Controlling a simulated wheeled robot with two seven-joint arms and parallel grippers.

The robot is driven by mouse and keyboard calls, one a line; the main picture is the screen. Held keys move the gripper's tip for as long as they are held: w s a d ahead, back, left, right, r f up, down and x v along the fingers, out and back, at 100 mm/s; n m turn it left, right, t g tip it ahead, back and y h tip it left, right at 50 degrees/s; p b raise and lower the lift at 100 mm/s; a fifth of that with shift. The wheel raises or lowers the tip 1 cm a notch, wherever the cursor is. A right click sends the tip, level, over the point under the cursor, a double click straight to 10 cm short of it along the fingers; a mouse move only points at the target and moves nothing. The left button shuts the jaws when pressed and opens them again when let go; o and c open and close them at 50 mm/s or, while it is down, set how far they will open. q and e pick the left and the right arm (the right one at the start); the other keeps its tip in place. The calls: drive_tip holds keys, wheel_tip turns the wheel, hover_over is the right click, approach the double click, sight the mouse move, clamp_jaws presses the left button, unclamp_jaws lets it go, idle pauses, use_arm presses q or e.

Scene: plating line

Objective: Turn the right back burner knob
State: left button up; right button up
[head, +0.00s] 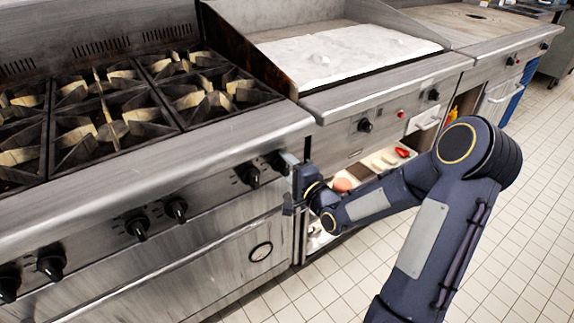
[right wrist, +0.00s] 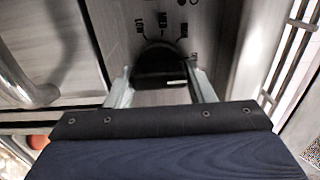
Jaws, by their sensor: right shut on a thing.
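The stove (head: 150,200) has a row of black knobs along its front panel. My right gripper (head: 287,162) is at the right end of this row, at the rightmost knob (head: 276,163), which is partly hidden by the gripper. In the right wrist view, the same black knob (right wrist: 160,66) sits between the two fingers of my right gripper (right wrist: 162,84), which is shut on it. A white mark shows on the knob, and printed marks show on the panel around it. My left gripper is not in view.
Another knob (head: 247,175) is close to the left of my right gripper. Burner grates (head: 110,115) lie on top. A griddle (head: 340,52) stands to the right, with a shelf of food items (head: 372,165) below it. The tiled floor (head: 520,200) is clear at right.

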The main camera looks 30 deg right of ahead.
idle(0.4)
drive_tip(key=o, duration=0.9)
drive_tip(key=s, duration=0.7)
drive_tip(key=shift+s+d+p, duration=0.3)
drive_tip(key=shift+s+p, duration=0.05)
drive_tip(key=shift+s, duration=0.05)
